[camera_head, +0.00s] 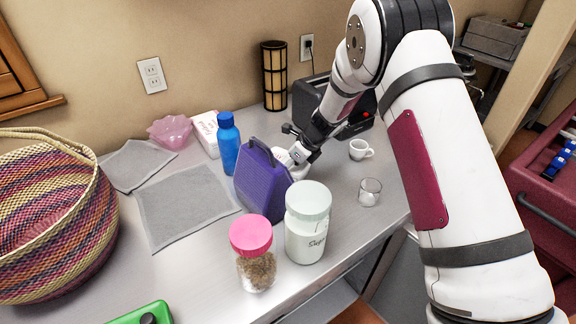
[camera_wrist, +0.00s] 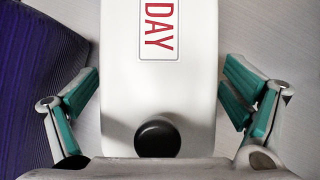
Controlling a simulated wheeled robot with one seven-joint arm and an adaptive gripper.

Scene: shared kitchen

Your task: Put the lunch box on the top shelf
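A purple lunch box (camera_head: 262,184) with a handle on top stands upright on the counter in the head view. My gripper (camera_head: 292,160) is just behind its right side, partly hidden by it. In the wrist view my gripper (camera_wrist: 160,100) has its teal-padded fingers spread wide. A white object (camera_wrist: 155,85) with a red "DAY" label and a black round knob lies between them, with gaps on both sides. A purple surface (camera_wrist: 35,80), apparently the lunch box, shows left of the left finger. I cannot identify a top shelf in these frames.
A white canister (camera_head: 307,235) and a pink-lidded jar (camera_head: 252,270) stand in front of the lunch box. A blue bottle (camera_head: 228,145) stands behind it. A glass (camera_head: 369,192), a cup (camera_head: 360,150) and a toaster (camera_head: 350,110) are right. A woven basket (camera_head: 50,220) fills the left.

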